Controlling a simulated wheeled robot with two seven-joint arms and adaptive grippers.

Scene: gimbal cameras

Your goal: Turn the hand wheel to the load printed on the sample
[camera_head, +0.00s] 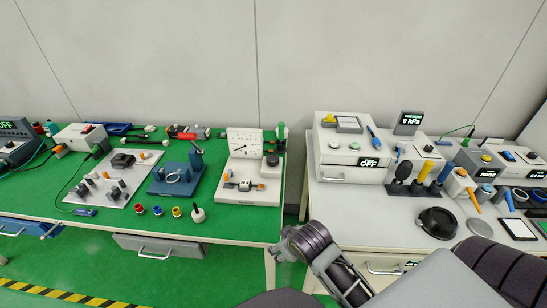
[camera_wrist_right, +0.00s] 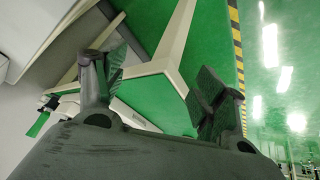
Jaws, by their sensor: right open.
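A white test stand with a round dial gauge (camera_head: 243,143) stands at the right end of the green table. A small dark knob (camera_head: 272,159), perhaps the hand wheel, sits on its right side. A grey piece with an orange part (camera_head: 245,186) lies on its base; I cannot tell whether this is the sample, and no print is readable. In the right wrist view my right gripper (camera_wrist_right: 160,82) is open with nothing between its fingers, near table legs. My right arm crosses the bottom of the head view, but its fingers cannot be made out there. My left gripper is not in view.
The green table (camera_head: 120,220) holds a blue fixture (camera_head: 178,178), a white tool board (camera_head: 112,180) and several small coloured pieces. A white table (camera_head: 390,225) on the right carries instruments with displays and a black bowl (camera_head: 437,222). A gap separates the tables.

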